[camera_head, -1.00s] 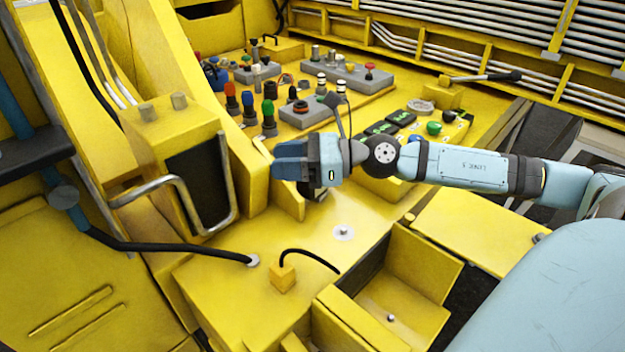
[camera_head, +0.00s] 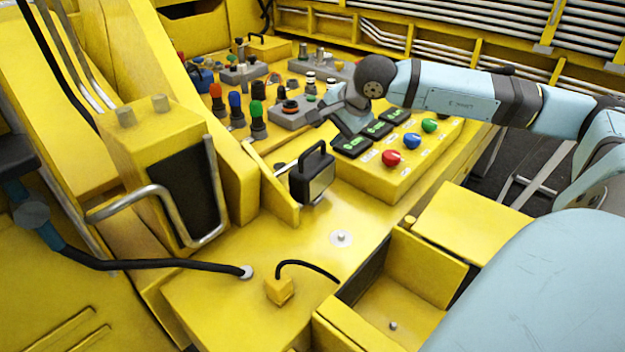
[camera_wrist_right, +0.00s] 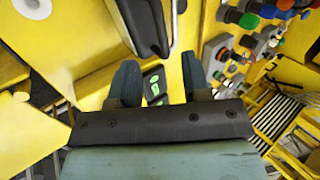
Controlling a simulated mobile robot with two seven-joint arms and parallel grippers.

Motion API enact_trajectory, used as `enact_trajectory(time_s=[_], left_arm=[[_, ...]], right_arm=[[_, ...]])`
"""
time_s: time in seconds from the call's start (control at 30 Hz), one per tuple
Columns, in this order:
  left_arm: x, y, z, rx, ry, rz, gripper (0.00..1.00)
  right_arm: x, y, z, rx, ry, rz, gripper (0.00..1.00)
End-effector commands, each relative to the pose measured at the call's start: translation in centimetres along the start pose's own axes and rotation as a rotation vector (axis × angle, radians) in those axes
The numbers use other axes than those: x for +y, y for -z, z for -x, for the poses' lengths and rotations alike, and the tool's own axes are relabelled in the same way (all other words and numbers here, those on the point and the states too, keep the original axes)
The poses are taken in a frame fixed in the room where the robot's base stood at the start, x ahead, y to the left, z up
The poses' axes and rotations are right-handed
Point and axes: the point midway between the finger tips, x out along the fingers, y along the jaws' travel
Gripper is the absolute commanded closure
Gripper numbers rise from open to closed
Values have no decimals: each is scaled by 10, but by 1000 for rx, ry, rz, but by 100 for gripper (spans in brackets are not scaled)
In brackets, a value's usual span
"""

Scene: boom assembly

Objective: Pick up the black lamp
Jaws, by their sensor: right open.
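The black lamp (camera_head: 313,174) stands upright on the yellow console, left of the button panel, with its handle on top and a pale face towards the front. My right gripper (camera_head: 338,112) is open, above and behind the lamp and close to the black switches. It is apart from the lamp in the head view. In the right wrist view the two fingers (camera_wrist_right: 160,80) are spread with nothing between them in their grip. A dark framed part, probably the lamp (camera_wrist_right: 146,24), shows beyond them at the top. My left gripper is not in view.
The panel (camera_head: 405,172) carries red, blue and green buttons and black switches with green displays. Several coloured joystick knobs (camera_head: 256,118) stand behind the lamp. A yellow bracket with a bent metal bar (camera_head: 175,215) is at left. An open yellow box (camera_head: 400,300) is in front.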

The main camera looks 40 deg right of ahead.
Motion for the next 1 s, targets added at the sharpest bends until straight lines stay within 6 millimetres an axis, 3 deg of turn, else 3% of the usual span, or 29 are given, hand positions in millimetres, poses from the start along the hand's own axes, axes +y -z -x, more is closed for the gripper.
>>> enact_trajectory(time_s=[0.2, 0.47, 0.7, 1.0], left_arm=[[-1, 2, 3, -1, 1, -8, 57], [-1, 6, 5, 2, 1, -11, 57], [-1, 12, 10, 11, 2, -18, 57], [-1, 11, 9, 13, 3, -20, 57]], right_arm=[[-1, -1, -29, -4, 1, -2, 56], [-1, -1, -46, -4, 0, -2, 56], [-2, 1, -81, -3, 1, -2, 56], [0, 1, -90, -2, 1, 0, 56]])
